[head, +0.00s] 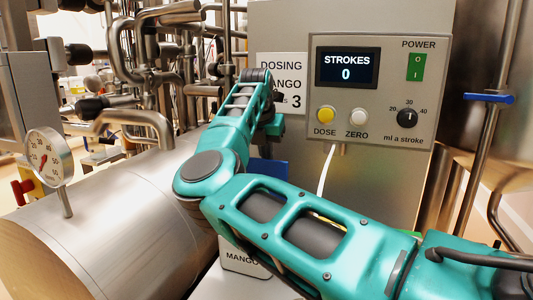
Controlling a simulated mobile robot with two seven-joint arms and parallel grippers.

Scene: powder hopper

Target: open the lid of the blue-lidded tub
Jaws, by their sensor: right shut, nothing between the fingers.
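A blue panel (273,168), which looks like the tub's lid, shows in part behind my right arm. Its angle is hard to tell. A pale tub (243,259) with a MANGO label stands below, mostly covered by my arm; its rim is hidden. My right arm crosses from the lower right, bends at the left and rises to the wrist. My right gripper (265,149) hangs below the wrist, just above the blue panel in the picture. It is shut and empty, partly hidden; I cannot tell if it touches the panel. My left gripper is out of view.
A grey dosing cabinet (290,35) stands behind, its display (347,68) reading STROKES 0. A large steel cylinder (120,225) with a dial gauge (48,158) lies at the left. Steel pipes fill the back left. A blue-handled pipe (489,98) is at the right.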

